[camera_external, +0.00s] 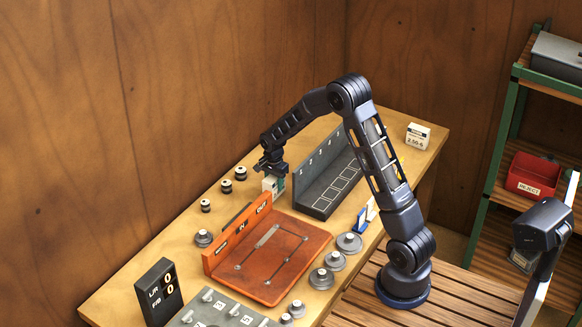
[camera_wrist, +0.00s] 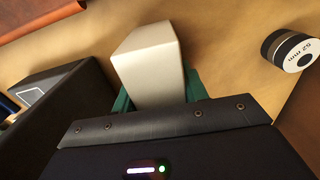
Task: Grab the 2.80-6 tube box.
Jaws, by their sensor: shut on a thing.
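My gripper (camera_external: 272,170) is shut on a small pale box (camera_external: 270,186) above or at the bench top, beyond the orange tray's upright back. Dark green shows on the box's right side there; its label is not readable. In the wrist view the pale box (camera_wrist: 150,62) stands out beyond my gripper (camera_wrist: 157,96), with dark green parts on both sides of its near end. Its visible faces there are plain. Another white box (camera_external: 418,135) stands at the bench's far right corner, with a label that looks like 2.50-6, apart from my gripper.
A grey rack (camera_external: 318,205) with numbered slots stands right of the held box. An orange tray (camera_external: 262,282) lies in front. Several black-and-white spools (camera_external: 240,173) stand to the left; one also shows in the wrist view (camera_wrist: 290,50). A red bin (camera_external: 533,174) sits on the shelf.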

